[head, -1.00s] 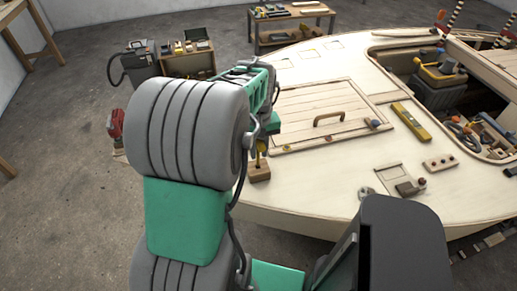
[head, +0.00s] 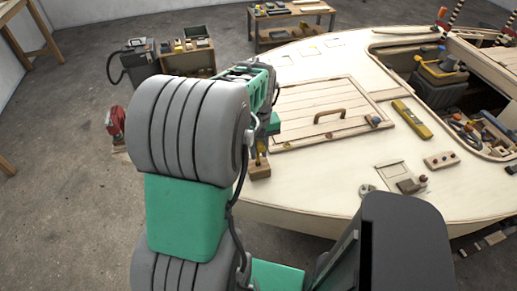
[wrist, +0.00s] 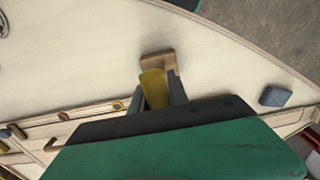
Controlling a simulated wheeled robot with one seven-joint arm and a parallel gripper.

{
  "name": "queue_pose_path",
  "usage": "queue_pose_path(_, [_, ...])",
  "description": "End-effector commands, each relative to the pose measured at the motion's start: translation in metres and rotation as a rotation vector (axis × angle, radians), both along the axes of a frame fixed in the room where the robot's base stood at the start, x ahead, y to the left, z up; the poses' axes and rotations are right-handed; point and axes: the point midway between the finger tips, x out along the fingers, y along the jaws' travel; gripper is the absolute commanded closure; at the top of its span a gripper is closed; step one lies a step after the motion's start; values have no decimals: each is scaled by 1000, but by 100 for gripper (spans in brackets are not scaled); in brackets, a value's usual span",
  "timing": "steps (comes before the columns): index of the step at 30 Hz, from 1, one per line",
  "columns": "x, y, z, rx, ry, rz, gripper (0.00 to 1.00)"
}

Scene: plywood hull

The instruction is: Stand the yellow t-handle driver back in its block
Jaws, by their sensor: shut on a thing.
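The yellow t-handle driver (wrist: 154,90) shows in the wrist view as a yellow handle between the two grey fingers of my gripper (wrist: 159,85). My gripper is shut on it. The small wooden block (wrist: 157,61) lies just beyond the fingertips on the pale deck. In the head view the block (head: 260,169) is at the deck's near left edge, and a bit of the yellow driver (head: 261,150) shows directly above it. My arm hides most of the gripper there. I cannot tell whether the driver's shaft is in the block's hole.
A blue-grey block (wrist: 275,96) lies on the deck to the right in the wrist view. In the head view, a hatch with a wooden handle (head: 330,115), a yellow level (head: 411,119) and a block with holes (head: 441,160) are on the deck. The open cockpit holds tools.

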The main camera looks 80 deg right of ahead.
Motion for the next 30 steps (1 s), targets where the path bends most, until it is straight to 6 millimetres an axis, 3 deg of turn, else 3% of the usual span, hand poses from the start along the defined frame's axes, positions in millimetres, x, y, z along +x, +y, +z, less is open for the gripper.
queue_pose_path(30, [0,0,-21,0,0,0,100])
